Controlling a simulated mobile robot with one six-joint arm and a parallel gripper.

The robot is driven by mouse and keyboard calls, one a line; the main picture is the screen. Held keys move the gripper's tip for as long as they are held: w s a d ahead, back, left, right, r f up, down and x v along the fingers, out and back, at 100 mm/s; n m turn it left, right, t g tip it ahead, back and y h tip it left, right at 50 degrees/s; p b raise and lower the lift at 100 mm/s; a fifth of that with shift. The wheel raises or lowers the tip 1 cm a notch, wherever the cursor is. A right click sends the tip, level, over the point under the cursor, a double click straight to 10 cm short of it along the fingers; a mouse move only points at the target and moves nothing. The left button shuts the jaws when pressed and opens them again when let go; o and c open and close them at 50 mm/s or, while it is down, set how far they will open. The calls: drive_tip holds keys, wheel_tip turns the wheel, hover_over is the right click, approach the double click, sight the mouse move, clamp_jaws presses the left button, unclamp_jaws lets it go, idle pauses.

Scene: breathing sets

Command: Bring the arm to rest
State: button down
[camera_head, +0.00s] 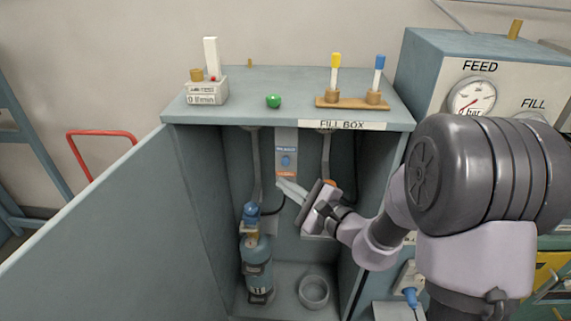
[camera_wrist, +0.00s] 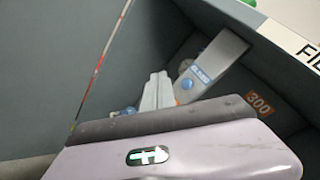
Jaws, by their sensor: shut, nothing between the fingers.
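My gripper (camera_head: 288,188) is inside the open front of the fill box (camera_head: 215,153), fingers pointing up and left. It is shut and empty, close to the grey bracket with a blue button (camera_head: 286,161) on the back wall. In the wrist view the shut fingers (camera_wrist: 157,92) show beside the same bracket (camera_wrist: 215,65); I cannot tell whether they touch it. My arm reaches in from the right, past the box's right side wall.
A blue gas cylinder (camera_head: 257,265) stands inside at left, beside an empty round holder (camera_head: 314,291). The open door (camera_head: 90,235) spans the left. On top are a green knob (camera_head: 273,101) and a wooden rack (camera_head: 352,103). A feed panel (camera_head: 480,65) stands right.

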drive_tip(key=s+a+r+n+g+y, duration=0.2)
drive_tip(key=s+a+r+n+g, duration=0.25)
drive_tip(key=s, duration=0.25)
drive_tip(key=s+d+r+n+g+h, duration=0.1)
drive_tip(key=s+n+g+h, duration=0.4)
drive_tip(key=s, duration=1.1)
drive_tip(key=s+d+n+t+h, duration=0.1)
drive_tip(key=s+d+h, duration=0.2)
drive_tip(key=d, duration=0.4)
drive_tip(key=s+d+n+t+h, duration=0.2)
drive_tip(key=s+d+h, duration=0.1)
drive_tip(key=d, duration=0.5)
drive_tip(key=shift+f+h, duration=0.15)
drive_tip(key=shift+h, duration=0.35)
drive_tip(key=shift+n, duration=0.25)
